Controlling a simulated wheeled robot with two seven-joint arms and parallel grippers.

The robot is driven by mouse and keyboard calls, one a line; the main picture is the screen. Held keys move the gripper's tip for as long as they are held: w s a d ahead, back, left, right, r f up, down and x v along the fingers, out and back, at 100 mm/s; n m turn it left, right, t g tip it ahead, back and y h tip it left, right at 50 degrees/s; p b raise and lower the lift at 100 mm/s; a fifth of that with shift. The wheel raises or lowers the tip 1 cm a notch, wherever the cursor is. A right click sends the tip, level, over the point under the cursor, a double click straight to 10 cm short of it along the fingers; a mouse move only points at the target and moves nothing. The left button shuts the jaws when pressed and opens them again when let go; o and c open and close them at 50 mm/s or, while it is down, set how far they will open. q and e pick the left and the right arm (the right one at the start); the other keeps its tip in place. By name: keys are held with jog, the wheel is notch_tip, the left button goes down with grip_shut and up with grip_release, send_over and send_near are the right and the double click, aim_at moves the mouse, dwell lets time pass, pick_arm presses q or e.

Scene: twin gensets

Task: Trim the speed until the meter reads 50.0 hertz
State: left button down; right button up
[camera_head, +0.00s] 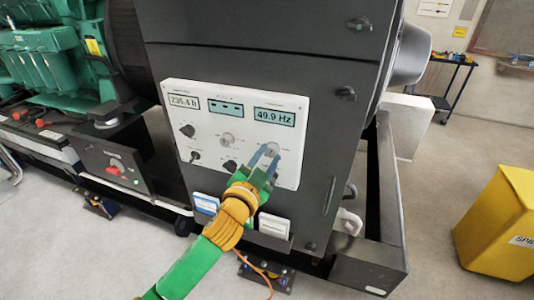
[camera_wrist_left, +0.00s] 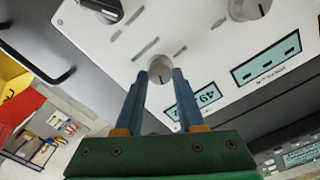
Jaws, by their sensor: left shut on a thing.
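The hertz meter (camera_head: 274,116) at the upper right of the white control panel (camera_head: 179,105) reads 49.9 Hz. Below it is a small light grey knob (camera_head: 270,147), which I take to be the speed trim; its label is too small to read. My left gripper (camera_head: 268,156) has its blue fingers shut on this knob. In the left wrist view the fingertips (camera_wrist_left: 161,72) lie on both sides of the round knob (camera_wrist_left: 160,66), and the meter (camera_wrist_left: 196,106) shows upside down, partly hidden by a finger. My right gripper is not in view.
The panel also carries a display reading 235.4 h (camera_head: 184,100), a middle display (camera_head: 226,108), another grey knob (camera_head: 227,139) and black knobs (camera_head: 187,131). A green engine (camera_head: 45,60) stands at the left. A yellow bin (camera_head: 500,225) stands on open floor at the right.

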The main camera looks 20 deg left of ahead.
pick_arm(q)
jog(key=shift+m, duration=0.5)
jog(key=c, duration=0.5)
grip_release()
jog(key=shift+w, duration=0.1)
jog(key=s+b, duration=0.1)
jog(key=s, duration=0.6)
jog(key=shift+a, duration=0.15)
